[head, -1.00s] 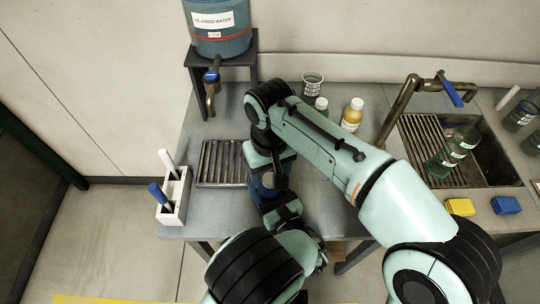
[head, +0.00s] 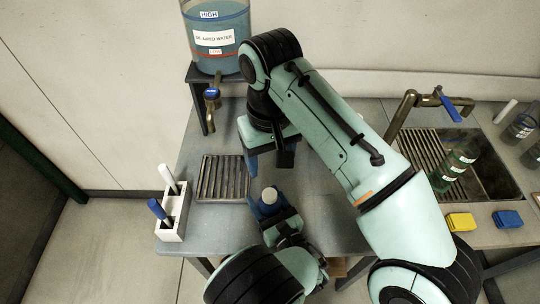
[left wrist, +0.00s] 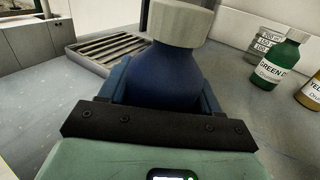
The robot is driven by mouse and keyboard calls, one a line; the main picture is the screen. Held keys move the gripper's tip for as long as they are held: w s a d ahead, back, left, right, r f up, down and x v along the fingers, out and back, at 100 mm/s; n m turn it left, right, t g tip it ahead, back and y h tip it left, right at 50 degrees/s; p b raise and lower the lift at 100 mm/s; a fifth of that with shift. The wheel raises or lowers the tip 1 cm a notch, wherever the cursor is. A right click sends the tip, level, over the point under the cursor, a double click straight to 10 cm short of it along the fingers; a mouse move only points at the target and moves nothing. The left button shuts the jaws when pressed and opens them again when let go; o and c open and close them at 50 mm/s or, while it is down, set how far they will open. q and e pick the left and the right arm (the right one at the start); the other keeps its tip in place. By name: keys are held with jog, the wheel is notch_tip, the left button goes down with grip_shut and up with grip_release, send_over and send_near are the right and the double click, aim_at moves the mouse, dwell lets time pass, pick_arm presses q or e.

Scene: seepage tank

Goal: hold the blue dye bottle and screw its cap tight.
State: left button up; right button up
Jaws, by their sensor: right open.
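The blue dye bottle (left wrist: 165,78) stands between the fingers of my left gripper (left wrist: 160,95) in the left wrist view, with its pale grey cap (left wrist: 181,22) on its neck. I cannot tell how tight the cap is. In the head view the cap (head: 269,195) shows at the top of the bottle, just above my left gripper (head: 266,211), which is shut around the body. My right gripper (head: 269,163) is open and empty, pointing down, apart from the cap and behind it in the picture. My right forearm hides part of the bench.
A metal drain grate (head: 222,178) lies left of the bottle. A white holder (head: 174,215) with markers stands at the bench's left edge. A green dye bottle (left wrist: 277,60) and a yellow one (left wrist: 311,92) stand to the right. The de-aired water tank (head: 216,40) is behind.

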pick_arm(q)
jog(key=o, duration=0.4)
jog(key=shift+s, duration=0.1)
jog(key=v, duration=1.3)
jog(key=shift+s+d, duration=0.1)
